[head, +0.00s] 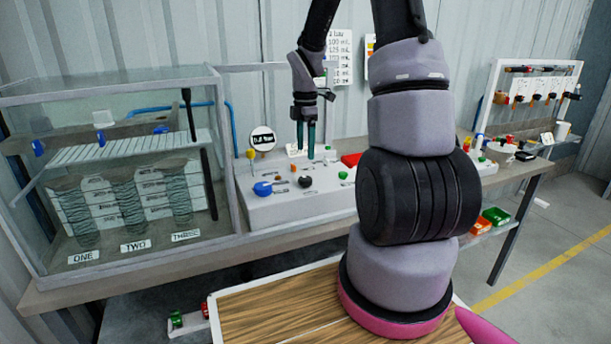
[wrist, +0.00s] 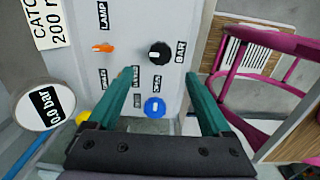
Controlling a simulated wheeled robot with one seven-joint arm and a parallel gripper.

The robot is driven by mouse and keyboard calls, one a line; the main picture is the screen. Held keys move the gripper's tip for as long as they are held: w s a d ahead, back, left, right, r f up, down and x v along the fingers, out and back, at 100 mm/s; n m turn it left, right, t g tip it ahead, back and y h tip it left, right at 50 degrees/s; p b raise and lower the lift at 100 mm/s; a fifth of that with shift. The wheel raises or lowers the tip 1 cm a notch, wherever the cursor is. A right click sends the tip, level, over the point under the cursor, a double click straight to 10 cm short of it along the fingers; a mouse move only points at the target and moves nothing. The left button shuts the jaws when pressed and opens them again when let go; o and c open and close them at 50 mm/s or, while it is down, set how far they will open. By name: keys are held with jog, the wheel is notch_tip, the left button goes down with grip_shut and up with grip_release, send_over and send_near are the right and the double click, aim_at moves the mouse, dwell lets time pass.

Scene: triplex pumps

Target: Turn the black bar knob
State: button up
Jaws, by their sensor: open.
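The black bar knob (wrist: 160,53) sits on the pale panel beside the label BAR in the wrist view. In the head view the black knob (head: 305,182) is on the sloped top of the grey control box (head: 285,212). My gripper (head: 305,154) is open and empty above the panel, its teal fingers pointing down. In the wrist view my gripper (wrist: 160,76) has its fingertips apart, to the left and right of the knob and a little below it in the picture. I see no contact with the knob.
An orange knob (wrist: 103,47) by the LAMP label and a blue knob (wrist: 155,107) are close to the black one. A round gauge (head: 262,139) reading 0.0 bar stands behind the box.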

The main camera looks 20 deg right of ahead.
aim_at(305, 178)
notch_tip(305, 178, down, 10)
jog(key=shift+r, duration=0.15)
dwell(0.3)
grip_shut()
